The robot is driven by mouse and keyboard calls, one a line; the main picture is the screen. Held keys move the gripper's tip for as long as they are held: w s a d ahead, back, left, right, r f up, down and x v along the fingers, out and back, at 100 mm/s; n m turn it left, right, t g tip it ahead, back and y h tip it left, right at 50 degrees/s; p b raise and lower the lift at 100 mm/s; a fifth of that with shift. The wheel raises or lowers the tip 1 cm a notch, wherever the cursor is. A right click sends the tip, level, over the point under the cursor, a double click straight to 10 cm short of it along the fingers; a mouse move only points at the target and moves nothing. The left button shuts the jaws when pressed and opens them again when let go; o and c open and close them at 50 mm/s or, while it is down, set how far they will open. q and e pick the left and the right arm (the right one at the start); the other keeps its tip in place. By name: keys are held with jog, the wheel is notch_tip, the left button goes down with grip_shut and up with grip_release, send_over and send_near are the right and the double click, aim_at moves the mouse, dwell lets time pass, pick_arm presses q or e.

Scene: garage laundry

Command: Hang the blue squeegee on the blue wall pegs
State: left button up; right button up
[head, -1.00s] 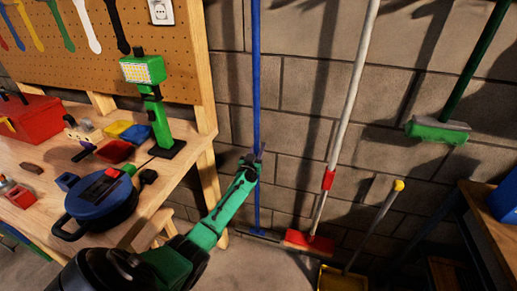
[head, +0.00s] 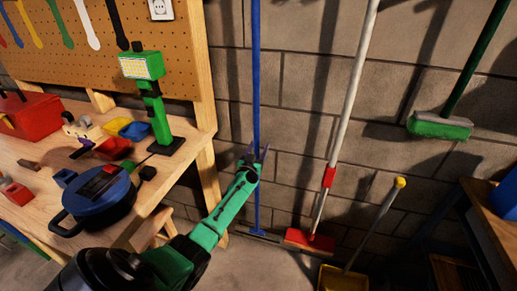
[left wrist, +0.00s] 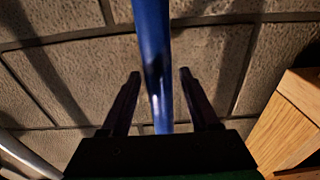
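The blue squeegee stands nearly upright by the block wall, its long blue handle (head: 256,75) running out of the top of the head view. Its wide head (head: 258,233) is low near the floor. My left gripper (head: 258,154) is at the handle, below its visible middle. In the left wrist view the handle (left wrist: 153,50) passes between the two spread fingers of the left gripper (left wrist: 157,85), with a gap visible on both sides. The blue wall pegs are not in view. My right gripper is not in view.
A workbench (head: 190,135) with a green lamp (head: 150,100) and a blue round tool (head: 95,200) stands at left. Right of the squeegee are a red-headed broom (head: 310,238), a yellow dustpan (head: 340,280) and a hanging green broom (head: 440,127). A wooden-topped table (head: 490,215) is at right.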

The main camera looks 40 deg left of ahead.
pick_arm(q)
jog(key=shift+f, duration=0.15)
jog(key=shift+s, duration=0.15)
